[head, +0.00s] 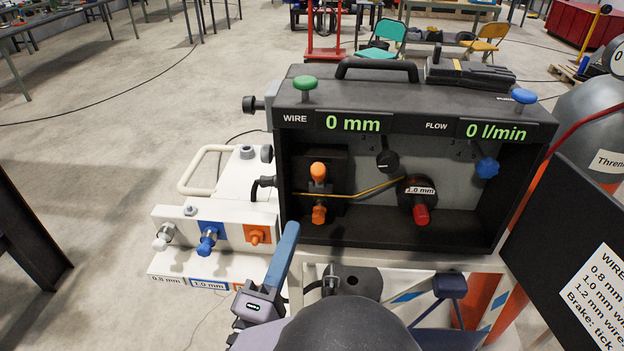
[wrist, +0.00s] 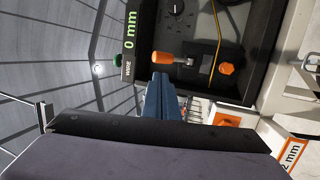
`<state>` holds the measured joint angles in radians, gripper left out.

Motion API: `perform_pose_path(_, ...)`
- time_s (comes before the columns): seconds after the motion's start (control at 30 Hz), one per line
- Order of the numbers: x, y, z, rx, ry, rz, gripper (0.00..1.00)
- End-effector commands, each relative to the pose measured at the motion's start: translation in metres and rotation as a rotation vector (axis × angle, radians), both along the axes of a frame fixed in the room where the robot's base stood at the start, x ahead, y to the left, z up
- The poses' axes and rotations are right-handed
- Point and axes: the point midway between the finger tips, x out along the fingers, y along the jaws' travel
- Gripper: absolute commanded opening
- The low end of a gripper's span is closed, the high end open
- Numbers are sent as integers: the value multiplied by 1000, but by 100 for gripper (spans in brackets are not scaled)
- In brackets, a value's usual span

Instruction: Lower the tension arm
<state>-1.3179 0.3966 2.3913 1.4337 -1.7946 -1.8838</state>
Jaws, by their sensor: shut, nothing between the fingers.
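The black wire-feed box (head: 400,235) stands open in front of me. Inside at its left is the drive unit with an upper orange knob (head: 317,171) and a lower orange knob (head: 319,214); I take the upper one as the tension arm's handle, which looks upright. A yellow wire (head: 365,189) runs from this unit to the right. My gripper (head: 289,228) is shut and empty, apart from the knobs, before the box's lower left edge. In the wrist view its blue fingers (wrist: 160,78) point at the upper orange knob (wrist: 163,57), with a gap that I cannot judge.
A white holder (head: 180,222) with grey, blue and orange knobs sits left of the box. A red-handled hub (head: 420,212) and a black dial (head: 387,161) are inside the box. A dark sign panel (head: 570,260) stands at right. The displays read 0 mm and 0 l/min.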

Motion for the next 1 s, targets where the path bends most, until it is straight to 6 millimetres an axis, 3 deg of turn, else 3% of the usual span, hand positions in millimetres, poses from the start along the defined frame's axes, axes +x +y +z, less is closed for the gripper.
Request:
perform_pose_path(0.27,30,-8,10,1,1,-5,0)
perform_pose_path(0.7,102,-22,30,1,1,-4,0)
perform_pose_path(1.0,127,-27,34,2,3,-2,0)
